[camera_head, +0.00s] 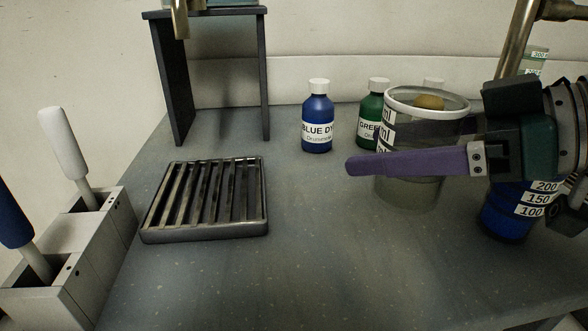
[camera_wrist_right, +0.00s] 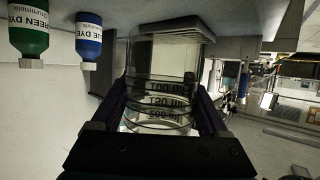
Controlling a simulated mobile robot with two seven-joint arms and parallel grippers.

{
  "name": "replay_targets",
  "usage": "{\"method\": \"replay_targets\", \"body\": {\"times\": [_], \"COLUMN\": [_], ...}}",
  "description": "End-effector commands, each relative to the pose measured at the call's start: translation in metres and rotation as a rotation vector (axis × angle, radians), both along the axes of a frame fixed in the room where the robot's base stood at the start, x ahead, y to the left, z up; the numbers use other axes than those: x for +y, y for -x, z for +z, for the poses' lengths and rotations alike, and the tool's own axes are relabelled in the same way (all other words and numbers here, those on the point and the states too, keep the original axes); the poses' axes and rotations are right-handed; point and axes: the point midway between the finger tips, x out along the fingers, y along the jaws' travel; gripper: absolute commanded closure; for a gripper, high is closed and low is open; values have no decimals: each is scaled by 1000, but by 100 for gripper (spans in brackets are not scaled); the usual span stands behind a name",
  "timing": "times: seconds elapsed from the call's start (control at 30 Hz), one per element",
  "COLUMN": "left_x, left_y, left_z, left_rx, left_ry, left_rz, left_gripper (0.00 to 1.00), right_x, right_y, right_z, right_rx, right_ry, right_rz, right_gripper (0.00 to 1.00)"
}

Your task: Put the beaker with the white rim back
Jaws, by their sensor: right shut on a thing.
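The beaker with the white rim (camera_head: 427,98) is clear, with black-on-white volume marks. It is upright right of centre in the head view. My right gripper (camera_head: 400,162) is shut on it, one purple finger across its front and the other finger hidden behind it. In the right wrist view the beaker (camera_wrist_right: 160,105) shows upside down between the two fingers (camera_wrist_right: 162,112). I cannot tell whether its base touches the worktop. My left gripper is not in view.
A slatted rack (camera_head: 205,200) lies empty at left, before a dark stand (camera_head: 172,80). A blue dye bottle (camera_head: 317,118) and a green one (camera_head: 370,112) stand behind. A blue-filled beaker (camera_head: 505,215) is at right, beneath my arm. The front middle worktop is clear.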

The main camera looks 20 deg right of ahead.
Motion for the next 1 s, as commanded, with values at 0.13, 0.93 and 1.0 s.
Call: {"method": "replay_targets", "body": {"times": [0.13,0.93,1.0], "left_x": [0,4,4], "left_y": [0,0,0], "left_z": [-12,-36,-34], "left_rx": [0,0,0], "left_ry": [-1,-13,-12], "left_rz": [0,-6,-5], "left_gripper": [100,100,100], "right_x": [0,0,0], "right_y": [0,0,0], "right_z": [-27,-77,-75], "right_rx": [0,-1,-1], "right_ry": [-1,0,1], "right_rz": [0,0,0], "right_gripper": [100,100,16]}}
